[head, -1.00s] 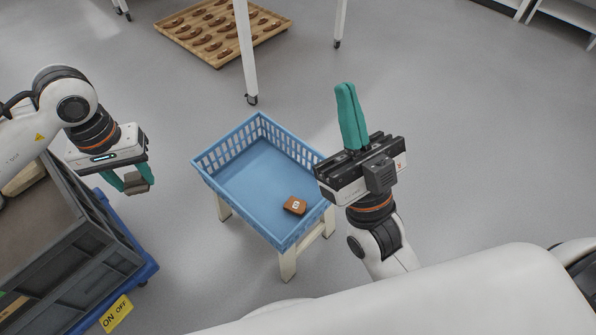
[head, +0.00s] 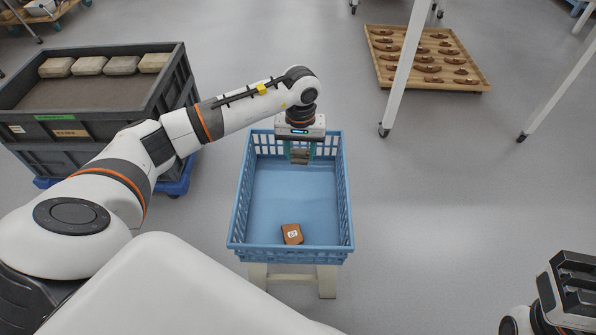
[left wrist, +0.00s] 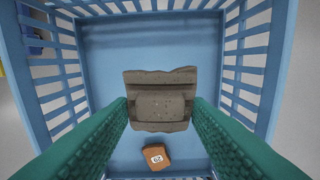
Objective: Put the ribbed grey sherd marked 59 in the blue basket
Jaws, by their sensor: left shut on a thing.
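My left gripper (head: 300,151) is shut on a ribbed grey-brown sherd (head: 300,157) at the far end of the blue basket (head: 240,215). In the left wrist view the sherd (left wrist: 160,101) sits between the teal fingers, above the basket floor. No number shows on the side facing the camera. An orange-brown sherd (head: 292,234) with a white label lies on the basket floor near its front.
The basket stands on a pale wooden stand (head: 327,281). A grey crate (head: 180,92) with several pale blocks is at the left on a blue dolly. A wooden tray (head: 480,83) of several brown sherds lies on the floor at the back right, near white table legs (head: 404,65).

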